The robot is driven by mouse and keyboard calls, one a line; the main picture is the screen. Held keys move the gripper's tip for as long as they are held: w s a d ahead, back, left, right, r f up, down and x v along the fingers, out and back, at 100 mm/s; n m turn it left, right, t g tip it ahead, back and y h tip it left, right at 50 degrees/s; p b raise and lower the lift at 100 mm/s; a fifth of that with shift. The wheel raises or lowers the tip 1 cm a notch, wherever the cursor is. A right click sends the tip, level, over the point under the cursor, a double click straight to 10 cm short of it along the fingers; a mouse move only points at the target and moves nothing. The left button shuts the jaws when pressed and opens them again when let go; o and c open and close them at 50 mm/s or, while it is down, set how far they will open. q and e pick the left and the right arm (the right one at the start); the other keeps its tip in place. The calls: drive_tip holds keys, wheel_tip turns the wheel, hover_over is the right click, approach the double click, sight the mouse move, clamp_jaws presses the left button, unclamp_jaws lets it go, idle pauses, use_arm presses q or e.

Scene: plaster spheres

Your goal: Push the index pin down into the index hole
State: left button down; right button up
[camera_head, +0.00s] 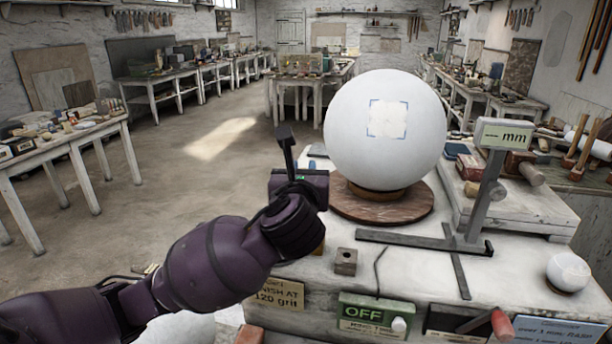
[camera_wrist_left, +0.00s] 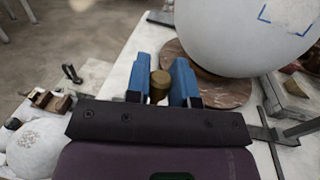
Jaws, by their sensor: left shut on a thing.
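The knob is beside the turntable rim (camera_wrist_left: 225,95). The pin's shaft and the index hole are hidden, so I cannot tell how deep the pin sits. A large white plaster sphere (camera_head: 385,140) rests on the turntable. My right gripper is not in view.
A metal gauge stand (camera_head: 480,205) with an "mm" display (camera_head: 503,134) stands right of the sphere. A small metal block (camera_head: 346,261), an OFF panel (camera_head: 375,313) and a small white ball (camera_head: 568,272) are along the bench front. Open floor lies left.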

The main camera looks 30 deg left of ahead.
use_arm(q)
drive_tip(key=shift+d, duration=0.15)
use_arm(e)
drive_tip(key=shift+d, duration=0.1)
use_arm(q)
drive_tip(key=shift+f, duration=0.1)
drive_tip(key=shift+f+b, duration=0.8)
drive_tip(key=shift+f, duration=1.55)
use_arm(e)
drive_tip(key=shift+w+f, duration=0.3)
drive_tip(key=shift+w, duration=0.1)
use_arm(q)
drive_tip(key=shift+p, duration=0.85)
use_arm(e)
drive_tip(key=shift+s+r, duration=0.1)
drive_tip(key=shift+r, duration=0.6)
use_arm(q)
drive_tip(key=shift+f+b, duration=1.2)
drive_tip(key=shift+f, duration=1.55)
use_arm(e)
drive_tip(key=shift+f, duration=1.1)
use_arm(q)
drive_tip(key=c, duration=1.2)
unclamp_jaws()
drive_tip(key=o, duration=0.3)
drive_tip(key=shift+w+d, duration=0.1)
